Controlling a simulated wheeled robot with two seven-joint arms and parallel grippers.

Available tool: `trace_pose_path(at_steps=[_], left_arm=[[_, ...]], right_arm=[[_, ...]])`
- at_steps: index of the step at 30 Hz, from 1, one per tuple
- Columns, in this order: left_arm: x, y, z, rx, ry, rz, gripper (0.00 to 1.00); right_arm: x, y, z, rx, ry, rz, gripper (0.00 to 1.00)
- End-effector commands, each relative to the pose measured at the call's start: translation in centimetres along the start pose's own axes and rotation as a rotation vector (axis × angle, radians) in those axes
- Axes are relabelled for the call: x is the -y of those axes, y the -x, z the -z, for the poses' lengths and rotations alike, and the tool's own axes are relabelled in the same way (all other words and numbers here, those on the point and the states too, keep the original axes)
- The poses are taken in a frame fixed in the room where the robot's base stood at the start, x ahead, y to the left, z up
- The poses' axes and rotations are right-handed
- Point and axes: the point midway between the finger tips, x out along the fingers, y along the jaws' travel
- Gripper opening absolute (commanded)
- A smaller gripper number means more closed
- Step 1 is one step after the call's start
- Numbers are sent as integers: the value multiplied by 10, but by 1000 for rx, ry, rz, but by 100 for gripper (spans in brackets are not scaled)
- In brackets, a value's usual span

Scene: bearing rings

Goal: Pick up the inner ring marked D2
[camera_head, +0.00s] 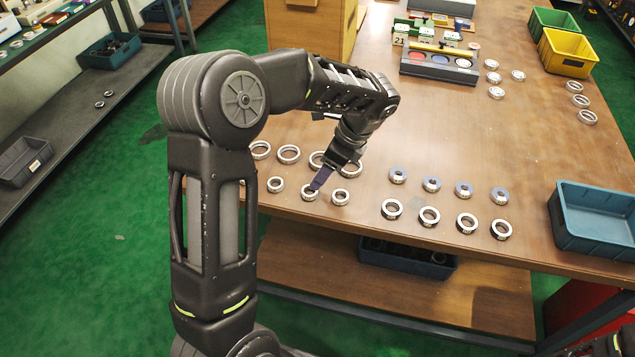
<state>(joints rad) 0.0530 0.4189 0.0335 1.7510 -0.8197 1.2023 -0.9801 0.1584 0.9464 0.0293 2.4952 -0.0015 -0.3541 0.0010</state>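Two rows of silver rings lie at the left of the table's front part. The back row holds larger rings, such as one larger ring (289,154); the front row holds smaller rings, including a left small ring (275,184), a middle small ring (309,195) and a right small ring (340,197). No D2 marking is legible, so I cannot tell which ring bears it. My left gripper (317,184) points down at the middle small ring, its dark fingertips overlapping that ring's far side. Contact and finger gap are unclear. My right gripper is not in view.
More bearing parts, such as a dark-sided ring (429,216) and a grey-blue-centred one (432,184), stand right of my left gripper. An empty blue bin (562,220) is at the right edge. A wooden box (283,30) stands behind my arm. The wooden table (500,140) is clear centre-right.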

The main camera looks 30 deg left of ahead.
Motion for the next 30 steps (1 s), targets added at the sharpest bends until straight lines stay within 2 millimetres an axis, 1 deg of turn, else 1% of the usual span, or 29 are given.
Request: trace_pose_path(at_steps=[7, 15, 25, 28, 30], left_arm=[[0, -2, 0, -1, 1, 0, 63], [0, -26, 0, -1, 2, -1, 63], [0, -28, 1, -1, 2, 0, 63], [-1, -37, 1, -1, 1, -4, 63], [-2, -47, 2, 0, 2, -4, 63]], right_arm=[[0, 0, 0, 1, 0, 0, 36], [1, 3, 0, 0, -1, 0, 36], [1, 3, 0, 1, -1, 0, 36], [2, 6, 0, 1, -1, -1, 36], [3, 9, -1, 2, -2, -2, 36]])
